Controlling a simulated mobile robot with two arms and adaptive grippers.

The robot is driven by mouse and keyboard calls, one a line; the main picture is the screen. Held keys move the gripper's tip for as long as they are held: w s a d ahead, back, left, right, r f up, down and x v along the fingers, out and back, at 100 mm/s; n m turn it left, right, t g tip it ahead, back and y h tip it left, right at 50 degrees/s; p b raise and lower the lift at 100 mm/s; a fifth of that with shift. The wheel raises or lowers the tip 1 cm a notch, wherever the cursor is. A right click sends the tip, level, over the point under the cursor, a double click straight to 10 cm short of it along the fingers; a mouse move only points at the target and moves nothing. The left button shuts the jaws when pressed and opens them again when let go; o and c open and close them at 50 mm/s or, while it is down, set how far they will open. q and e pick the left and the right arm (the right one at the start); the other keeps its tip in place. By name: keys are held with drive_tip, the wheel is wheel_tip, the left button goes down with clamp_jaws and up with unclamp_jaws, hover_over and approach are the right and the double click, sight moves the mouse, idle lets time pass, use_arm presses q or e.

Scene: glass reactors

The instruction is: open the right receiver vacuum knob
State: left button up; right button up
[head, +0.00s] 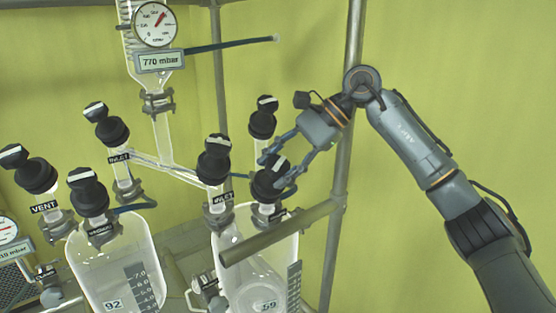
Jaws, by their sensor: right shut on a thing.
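The right receiver (262,268) is a clear glass vessel with a printed scale at the lower middle. A black knob (266,190) with a white mark on its cap stands on its front right neck. The label below this knob is partly hidden, so I cannot read it; I take it for the vacuum knob. My right gripper (276,171) reaches in from the upper right and is shut on this knob, with its fingers around the cap. My left gripper is not in view.
An inlet knob (213,166) stands close on the left, and another black knob (263,122) just behind. A metal rail (280,232) crosses in front of the receiver. An upright pole (341,170) stands near my wrist. The left receiver (110,262) has several similar knobs.

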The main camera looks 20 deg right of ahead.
sight(278, 160)
drive_tip(key=shift+n+g, duration=0.3)
drive_tip(key=shift+n, duration=0.2)
drive_tip(key=o, duration=1.2)
drive_tip(key=shift+c, duration=0.2)
wheel_tip(278, 160, up, 9)
drive_tip(key=shift+s+r, duration=0.1)
drive_tip(key=shift+r, duration=0.1)
drive_tip(key=shift+a+r, duration=0.15)
drive_tip(key=shift+r, duration=0.1)
drive_tip(key=shift+w+d, duration=0.2)
